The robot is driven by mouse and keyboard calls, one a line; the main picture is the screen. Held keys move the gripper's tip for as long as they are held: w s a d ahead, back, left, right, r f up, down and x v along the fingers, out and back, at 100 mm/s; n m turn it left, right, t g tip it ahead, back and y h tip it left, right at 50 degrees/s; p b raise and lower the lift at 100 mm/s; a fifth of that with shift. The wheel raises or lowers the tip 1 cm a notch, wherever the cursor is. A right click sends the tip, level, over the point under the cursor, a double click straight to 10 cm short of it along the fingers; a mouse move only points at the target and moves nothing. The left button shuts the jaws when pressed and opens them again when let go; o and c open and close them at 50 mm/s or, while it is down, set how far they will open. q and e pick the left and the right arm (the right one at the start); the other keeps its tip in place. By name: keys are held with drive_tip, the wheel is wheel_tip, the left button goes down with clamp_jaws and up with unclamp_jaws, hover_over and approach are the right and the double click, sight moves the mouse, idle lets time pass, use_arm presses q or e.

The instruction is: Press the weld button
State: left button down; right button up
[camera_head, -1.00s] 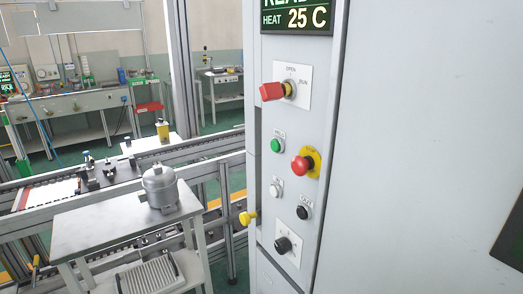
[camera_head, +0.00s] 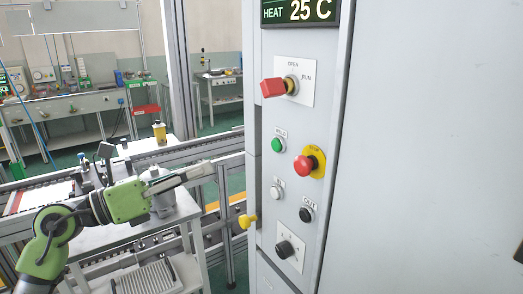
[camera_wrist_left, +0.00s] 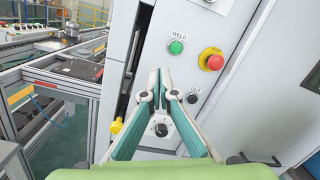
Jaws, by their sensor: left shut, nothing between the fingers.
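The green weld button (camera_head: 278,144) sits on the grey cabinet's front panel under a small label. It also shows in the left wrist view (camera_wrist_left: 176,47), where the label reads WELD. My left gripper (camera_head: 208,170) is shut and empty, left of the panel and lower than the button, apart from it in the picture. In the left wrist view its fingertips (camera_wrist_left: 160,72) meet below and left of the button and cover part of the lower panel. My right gripper is not in view.
A red mushroom button (camera_head: 304,165) on a yellow disc is right of and below the weld button. A red switch (camera_head: 273,89) is above. A black OUT button (camera_head: 305,214), a black knob (camera_head: 284,247) and a yellow knob (camera_head: 248,220) are lower. My arm partly hides a table (camera_head: 95,240).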

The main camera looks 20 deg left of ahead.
use_arm(q)
drive_tip(key=s+d+r+m, duration=0.1)
drive_tip(key=m, duration=0.1)
drive_tip(key=s+d+r+m+y, duration=0.1)
drive_tip(key=s+r+m, duration=0.1)
drive_tip(key=shift+s+d+g, duration=0.1)
drive_tip(key=shift+s+g, duration=0.2)
drive_tip(key=shift+w, duration=0.1)
drive_tip(key=p, duration=0.7)
approach(274, 146)
drive_tip(key=x, duration=0.6)
drive_tip(key=shift+r, duration=0.25)
drive_tip(key=shift+w+d+f, duration=0.15)
drive_tip(key=shift+w+d, duration=0.2)
